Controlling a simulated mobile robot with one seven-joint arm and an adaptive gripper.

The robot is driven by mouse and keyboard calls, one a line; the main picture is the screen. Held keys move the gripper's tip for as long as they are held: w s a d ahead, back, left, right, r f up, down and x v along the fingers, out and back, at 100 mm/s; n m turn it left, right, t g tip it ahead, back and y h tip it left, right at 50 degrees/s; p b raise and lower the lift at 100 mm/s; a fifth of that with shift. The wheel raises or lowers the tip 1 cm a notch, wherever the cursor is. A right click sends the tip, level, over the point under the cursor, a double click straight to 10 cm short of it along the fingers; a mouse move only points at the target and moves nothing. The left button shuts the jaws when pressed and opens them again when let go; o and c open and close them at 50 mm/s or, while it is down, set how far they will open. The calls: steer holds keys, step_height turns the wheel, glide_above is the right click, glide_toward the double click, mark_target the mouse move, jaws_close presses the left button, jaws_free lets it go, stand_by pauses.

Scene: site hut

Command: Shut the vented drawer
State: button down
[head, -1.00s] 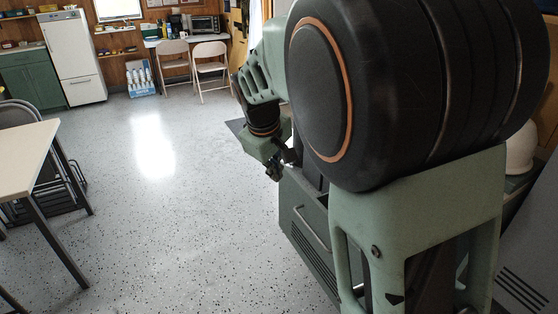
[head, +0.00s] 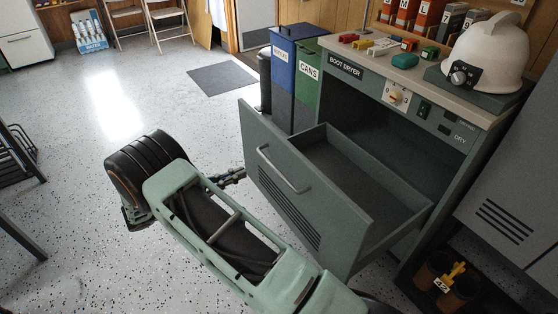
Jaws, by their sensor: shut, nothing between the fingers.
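The vented drawer (head: 335,228) is pulled well out of the boot dryer cabinet (head: 432,85). Its grey-green front has a bar handle (head: 283,170) and a patch of slots low down, and its tray looks empty. My gripper (head: 237,175) is shut and empty, on the outer side of the drawer front near its left edge. The fingertips point at the panel, left of the handle; I cannot tell whether they touch it.
A blue bin (head: 284,70) and a green bin (head: 308,85) stand left of the cabinet. A white helmet (head: 488,58) and small coloured items sit on top. A slotted grey door (head: 520,190) is at right.

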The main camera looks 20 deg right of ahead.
steer(key=b, duration=0.2)
glide_toward(286, 154)
steer(key=x, duration=0.6)
steer(key=shift+d, duration=0.35)
steer(key=shift+d+r, duration=0.1)
